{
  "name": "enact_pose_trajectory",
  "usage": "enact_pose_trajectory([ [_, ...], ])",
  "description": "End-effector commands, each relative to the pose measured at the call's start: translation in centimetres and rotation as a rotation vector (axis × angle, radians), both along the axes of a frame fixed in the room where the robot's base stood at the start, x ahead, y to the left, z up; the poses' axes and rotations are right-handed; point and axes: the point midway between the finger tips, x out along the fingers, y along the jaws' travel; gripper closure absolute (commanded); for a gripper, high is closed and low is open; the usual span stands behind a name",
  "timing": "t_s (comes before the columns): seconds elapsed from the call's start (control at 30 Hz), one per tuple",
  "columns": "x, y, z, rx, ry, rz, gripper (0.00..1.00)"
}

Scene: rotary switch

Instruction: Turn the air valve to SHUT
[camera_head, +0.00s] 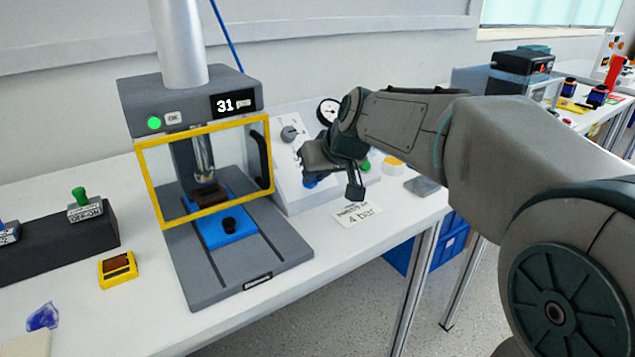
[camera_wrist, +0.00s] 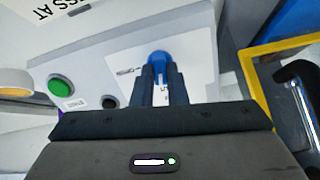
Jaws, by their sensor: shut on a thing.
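The air valve is a blue knob (camera_wrist: 159,64) on a white sloped control panel (camera_wrist: 115,62). In the wrist view my gripper (camera_wrist: 159,80) has its two dark fingers on the knob and is shut on it. Lettering shows beside the knob, but part is hidden by the fingers, so I cannot read the valve's position. In the head view my gripper (camera_head: 318,178) is in front of the panel (camera_head: 292,180), and only a bit of the blue knob (camera_head: 310,184) shows beneath it.
A grey press with a yellow-framed guard (camera_head: 205,122) stands left of the panel. A "4 bar" card (camera_head: 357,214) lies in front.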

Motion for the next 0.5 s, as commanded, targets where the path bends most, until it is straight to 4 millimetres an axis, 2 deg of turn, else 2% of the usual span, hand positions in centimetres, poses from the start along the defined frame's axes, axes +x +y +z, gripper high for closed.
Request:
enact_pose_trajectory([
  [0.5, 0.07, -0.07, 0.12, -0.106, -0.076, 0.151, 1.00],
])
